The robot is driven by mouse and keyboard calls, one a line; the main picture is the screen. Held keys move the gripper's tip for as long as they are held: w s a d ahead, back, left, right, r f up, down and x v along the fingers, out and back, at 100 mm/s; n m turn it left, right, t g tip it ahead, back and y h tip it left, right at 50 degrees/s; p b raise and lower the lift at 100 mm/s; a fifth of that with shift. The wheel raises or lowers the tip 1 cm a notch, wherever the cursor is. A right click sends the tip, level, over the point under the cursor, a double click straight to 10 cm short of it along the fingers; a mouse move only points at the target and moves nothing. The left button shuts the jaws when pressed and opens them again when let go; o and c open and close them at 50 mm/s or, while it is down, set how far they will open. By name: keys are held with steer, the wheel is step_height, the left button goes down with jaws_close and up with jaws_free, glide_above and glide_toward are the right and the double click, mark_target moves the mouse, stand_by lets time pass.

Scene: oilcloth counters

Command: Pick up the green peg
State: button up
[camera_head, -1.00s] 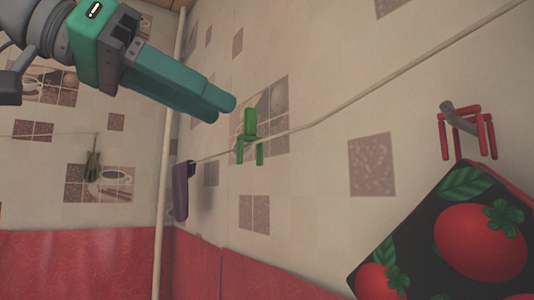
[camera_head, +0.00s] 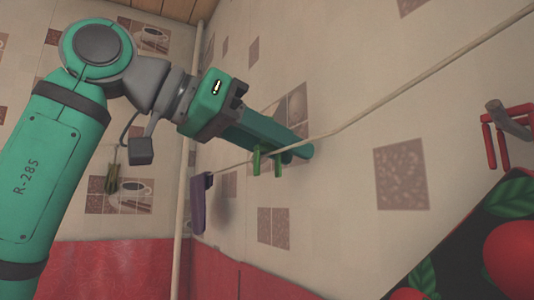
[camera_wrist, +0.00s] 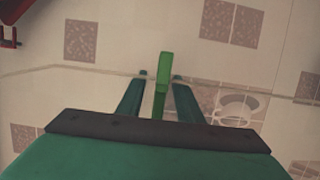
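The green peg (camera_head: 257,162) straddles the clothesline by the tiled wall. In the head view my gripper's fingers (camera_head: 296,150) cross in front of it and hide its upper part; pieces of it show below and beside them. In the wrist view the peg (camera_wrist: 163,75) stands upright between my gripper's two fingers (camera_wrist: 160,90). A gap shows on each side of it, so my gripper is open around the peg and not shut on it.
The thin clothesline (camera_head: 400,88) runs along the wall past the fingers. A purple peg (camera_head: 200,205) hangs on it to the left, close to a pale vertical pipe (camera_head: 184,150). A red peg (camera_head: 490,140) and a dark tomato-print cloth (camera_head: 455,240) are at the right.

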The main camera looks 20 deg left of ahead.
steer(key=shift+w+d+f, duration=0.2)
steer(key=shift+w+d, duration=0.15)
steer(key=shift+w, duration=0.05)
jaws_close()
steer(key=shift+r, duration=0.1)
step_height(320, 180, up, 7)
steer(key=shift+s+r, duration=0.1)
steer(key=shift+s, duration=0.05)
steer(key=s+a, duration=1.2)
steer(key=s, duration=0.3)
steer(key=shift+s+a+f, duration=0.15)
steer(key=shift+s+f, duration=0.05)
steer(key=shift+s, duration=0.05)
